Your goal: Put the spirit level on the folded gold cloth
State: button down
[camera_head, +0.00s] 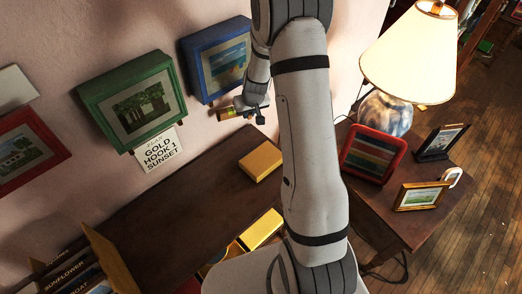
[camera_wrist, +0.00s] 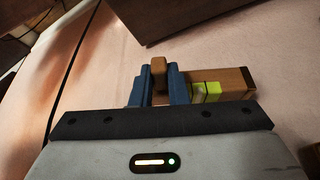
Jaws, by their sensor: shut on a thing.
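The spirit level (camera_head: 228,113) is a short brown bar with a yellow-green vial. My gripper (camera_head: 256,112) is shut on it and holds it in the air near the wall, below the blue-framed picture. In the wrist view the spirit level (camera_wrist: 232,82) passes between the blue fingers of my gripper (camera_wrist: 158,82), with its vial to the right. A folded gold cloth (camera_head: 261,161) appears to lie as a flat block on the dark wooden table, below my gripper in the picture and apart from it. A brighter yellow block (camera_head: 261,230) lies nearer, partly beside my arm.
The dark wooden table top (camera_head: 190,190) is bare left of the cloth. A green frame (camera_head: 135,102) and blue frame (camera_head: 218,60) hang on the wall. A lamp (camera_head: 410,60) and several frames stand on the right side table (camera_head: 400,220). Books (camera_head: 75,272) stand lower left.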

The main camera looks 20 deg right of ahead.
jog(key=shift+d+r, duration=0.1)
jog(key=shift+d, duration=0.05)
jog(key=shift+s+d+f+b, duration=0.15)
jog(key=shift+f+b, duration=0.15)
jog(key=shift+b, duration=0.45)
jog(key=b, duration=1.9)
send_over(273, 155)
jog(key=f, duration=0.2)
jog(key=s, duration=0.2)
jog(key=f, duration=0.3)
jog(key=f+b, duration=0.1)
jog(key=f, duration=0.2)
jog(key=f+b, duration=0.1)
jog(key=f, duration=0.2)
jog(key=shift+w+f, duration=0.2)
jog(key=shift+w, duration=0.05)
